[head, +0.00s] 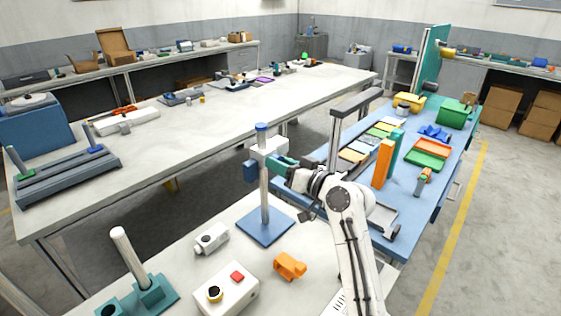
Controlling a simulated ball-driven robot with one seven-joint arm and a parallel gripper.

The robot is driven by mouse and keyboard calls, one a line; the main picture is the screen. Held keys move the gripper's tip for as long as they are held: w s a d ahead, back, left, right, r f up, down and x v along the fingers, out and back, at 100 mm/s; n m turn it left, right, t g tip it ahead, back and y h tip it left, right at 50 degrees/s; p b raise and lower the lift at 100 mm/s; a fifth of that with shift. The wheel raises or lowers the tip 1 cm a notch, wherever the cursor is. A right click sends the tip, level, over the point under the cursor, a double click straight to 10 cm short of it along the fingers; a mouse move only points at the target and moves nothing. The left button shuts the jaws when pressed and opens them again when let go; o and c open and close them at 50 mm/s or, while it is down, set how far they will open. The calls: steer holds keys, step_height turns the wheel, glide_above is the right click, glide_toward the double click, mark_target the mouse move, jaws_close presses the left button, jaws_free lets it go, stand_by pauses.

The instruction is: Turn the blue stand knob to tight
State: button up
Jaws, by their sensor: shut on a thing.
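The stand has a blue square base (265,228), a grey upright post (264,205) with a blue cap, and a white clamp block (267,148) partway up. A blue part (250,171) sticks out at the left of the block. My gripper (274,163), with dark teal fingers, reaches in from the right and is shut at the block's right side, by the post. The blue stand knob there is hidden by the fingers, so its turn position cannot be read.
On the white table near the stand are a grey-white device (211,238), an orange part (290,266), a control box with a red button (226,290) and a teal stand (150,293). A blue bench (410,185) with orange blocks and trays lies right of my arm.

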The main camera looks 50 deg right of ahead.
steer(key=shift+m+p, duration=2.25)
steer(key=shift+m, duration=2.05)
steer(key=shift+d, duration=0.1)
steer(key=o, duration=1)
steer(key=shift+o, duration=0.2)
steer(key=s+b, duration=0.2)
steer(key=s, duration=0.8)
steer(key=shift+s+d, duration=0.15)
steer(key=shift+s, duration=0.25)
